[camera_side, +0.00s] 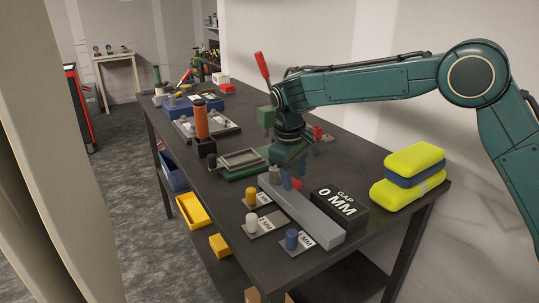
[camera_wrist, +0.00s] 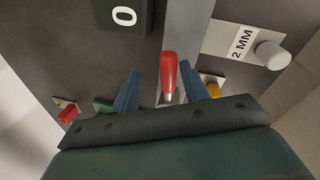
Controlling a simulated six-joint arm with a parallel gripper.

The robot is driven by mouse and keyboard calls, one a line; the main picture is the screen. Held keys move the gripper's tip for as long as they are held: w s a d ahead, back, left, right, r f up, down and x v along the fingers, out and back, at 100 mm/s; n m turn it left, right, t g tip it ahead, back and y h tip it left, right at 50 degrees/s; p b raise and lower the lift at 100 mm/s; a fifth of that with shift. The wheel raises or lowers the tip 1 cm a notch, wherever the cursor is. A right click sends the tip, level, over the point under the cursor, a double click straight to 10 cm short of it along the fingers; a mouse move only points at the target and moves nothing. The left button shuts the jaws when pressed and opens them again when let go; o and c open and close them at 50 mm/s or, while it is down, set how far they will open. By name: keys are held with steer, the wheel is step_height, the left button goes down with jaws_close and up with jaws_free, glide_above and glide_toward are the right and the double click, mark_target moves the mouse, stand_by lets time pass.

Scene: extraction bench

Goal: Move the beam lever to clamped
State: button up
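In the wrist view a lever with a red handle (camera_wrist: 169,72) and a pale metal base stands at the near end of a long grey beam (camera_wrist: 188,30). My gripper (camera_wrist: 160,70) is open, with its blue fingers on either side of the red handle. The handle is nearer the right finger; I cannot tell whether they touch.
White (camera_side: 252,224), yellow (camera_side: 251,197) and blue (camera_side: 291,239) pegs stand on labelled plates left of the beam. Yellow-green and blue padded blocks (camera_side: 408,177) sit right. A green tray (camera_side: 243,163) and an orange-handled tool (camera_side: 202,125) stand farther back.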

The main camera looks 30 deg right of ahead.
steer(key=d+n, duration=0.1)
steer(key=w+n, duration=0.1)
steer(key=n, duration=0.1)
steer(key=d+n, duration=0.1)
steer(key=n, duration=0.1)
steer(key=shift+w+d+t, duration=0.15)
steer(key=shift+d+t, duration=0.15)
steer(key=shift+t, duration=0.1)
steer(key=n, duration=0.1)
steer(key=w+d+n, duration=0.1)
steer(key=n, duration=0.1)
steer(key=w+n+y, duration=0.1)
steer(key=n, duration=0.1)
steer(key=shift+d, duration=0.25)
step_height(320, 180, up, 14)
steer(key=s+a, duration=0.1)
steer(key=s, duration=0.2)
steer(key=s+d+r+m+t, duration=0.1)
steer(key=s+d+r+m, duration=0.1)
steer(key=s, duration=0.8)
steer(key=s+d+r+m+t, duration=0.1)
steer(key=s+d+m, duration=0.4)
steer(key=s, duration=0.6)
steer(key=shift+d+r+m+t, duration=0.3)
steer(key=shift+r+m, duration=0.2)
steer(key=shift+r, duration=0.05)
